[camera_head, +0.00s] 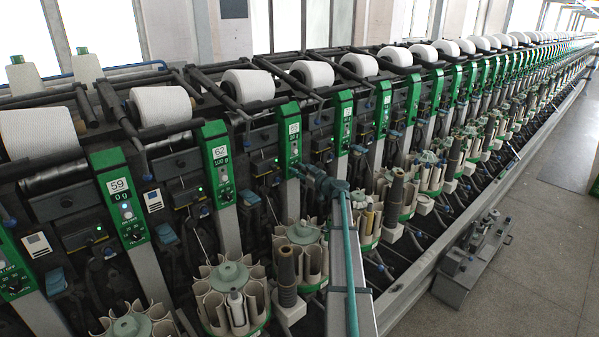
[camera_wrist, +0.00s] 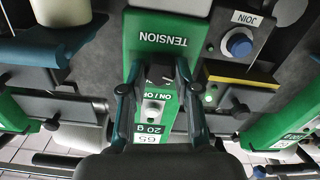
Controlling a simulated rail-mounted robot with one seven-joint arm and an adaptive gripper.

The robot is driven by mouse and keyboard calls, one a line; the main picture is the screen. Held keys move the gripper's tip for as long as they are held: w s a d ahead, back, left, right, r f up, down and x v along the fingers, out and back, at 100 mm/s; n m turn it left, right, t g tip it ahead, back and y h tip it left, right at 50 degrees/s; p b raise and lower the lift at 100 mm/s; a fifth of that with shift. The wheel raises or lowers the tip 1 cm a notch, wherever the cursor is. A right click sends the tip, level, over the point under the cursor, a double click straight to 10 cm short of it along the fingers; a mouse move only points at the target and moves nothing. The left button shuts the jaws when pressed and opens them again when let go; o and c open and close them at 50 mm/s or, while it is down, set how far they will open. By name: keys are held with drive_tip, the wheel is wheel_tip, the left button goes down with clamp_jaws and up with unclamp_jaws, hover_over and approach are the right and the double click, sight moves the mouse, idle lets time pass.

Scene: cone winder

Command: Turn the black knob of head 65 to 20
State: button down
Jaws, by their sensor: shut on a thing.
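The green panel of head 65 (camera_wrist: 160,32) fills the middle of the wrist view, upside down, with the word TENSION on it. Its label reads 65 and its display (camera_wrist: 153,128) reads 20 g. The black knob (camera_wrist: 158,73) sits between my fingertips, partly hidden by them. My gripper (camera_wrist: 160,75) is shut on the knob, one finger on each side. In the head view the panel of head 65 (camera_head: 292,133) shows its upper part, my gripper (camera_head: 299,172) is at its lower end, and the knob is hidden.
A blue JOIN button (camera_wrist: 239,45) and a yellow-edged block (camera_wrist: 240,80) are close beside the panel in the wrist view. Neighbouring panels of head 62 (camera_head: 217,160) and head 59 (camera_head: 120,200) stand to the left. Bobbin magazines (camera_head: 300,235) are below my arm.

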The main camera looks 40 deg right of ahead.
drive_tip(key=shift+f+b, duration=0.2)
drive_tip(key=shift+b, duration=0.55)
drive_tip(key=shift+r+m+b, duration=0.15)
drive_tip(key=shift+m+b, duration=4.65)
drive_tip(key=shift+b, duration=1.8)
drive_tip(key=c, duration=0.8)
unclamp_jaws()
drive_tip(key=shift+c, duration=0.2)
drive_tip(key=shift+s, duration=0.15)
